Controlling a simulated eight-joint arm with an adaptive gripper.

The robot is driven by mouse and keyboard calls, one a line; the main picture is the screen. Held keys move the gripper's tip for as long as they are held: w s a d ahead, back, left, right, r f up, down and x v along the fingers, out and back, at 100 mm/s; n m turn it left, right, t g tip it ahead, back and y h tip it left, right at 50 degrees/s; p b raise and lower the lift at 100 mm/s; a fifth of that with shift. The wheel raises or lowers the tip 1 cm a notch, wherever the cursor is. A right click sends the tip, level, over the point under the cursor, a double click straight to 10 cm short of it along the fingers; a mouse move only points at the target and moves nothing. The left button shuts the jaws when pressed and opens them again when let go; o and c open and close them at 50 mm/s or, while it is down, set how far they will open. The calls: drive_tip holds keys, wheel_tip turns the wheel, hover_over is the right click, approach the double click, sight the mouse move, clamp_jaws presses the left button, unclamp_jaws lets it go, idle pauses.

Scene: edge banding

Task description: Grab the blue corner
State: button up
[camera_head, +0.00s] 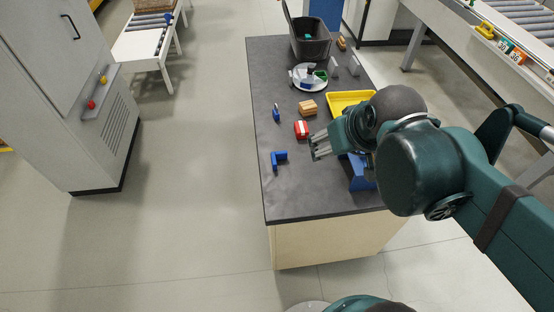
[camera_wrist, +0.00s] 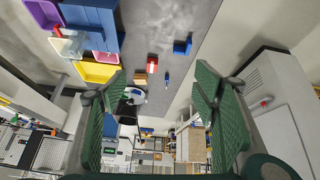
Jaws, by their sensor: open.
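The blue corner (camera_head: 278,160) is a small L-shaped piece lying on the dark table top near its left edge. It also shows in the wrist view (camera_wrist: 183,47), above the middle of the picture. My gripper (camera_head: 316,147) is to the right of the blue corner in the head view, apart from it and above the table. In the wrist view its two green fingers (camera_wrist: 162,105) are spread wide with nothing between them touching the pads. The blue corner lies beyond the fingertips there.
On the table (camera_head: 290,199) are a red and white block (camera_head: 301,129), a wooden block (camera_head: 308,107), a small blue item (camera_head: 276,114), a yellow tray (camera_head: 350,101), a blue bin (camera_head: 360,172) and a black crate (camera_head: 311,45). The table front is clear.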

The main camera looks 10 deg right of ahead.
drive_tip(key=w+a+f+n+g+b, duration=0.1)
drive_tip(key=w+a+f+n, duration=0.1)
drive_tip(key=w+n, duration=0.15)
drive_tip(key=w+a+f+n+g, duration=0.1)
drive_tip(key=w+f+n, duration=0.1)
drive_tip(key=w, duration=0.3)
drive_tip(key=n+g+b, duration=0.3)
drive_tip(key=n+g, duration=0.1)
drive_tip(key=n, duration=0.7)
hover_over(274, 158)
drive_tip(key=f, duration=2.2)
drive_tip(key=shift+s+f, duration=0.2)
drive_tip(key=shift+f, duration=0.05)
drive_tip(key=shift+w+a+f+g, duration=0.15)
drive_tip(key=shift+f+g, duration=0.15)
drive_tip(key=shift+f, duration=0.25)
drive_tip(key=shift+f, duration=1.3)
drive_tip(key=shift+f, duration=0.1)
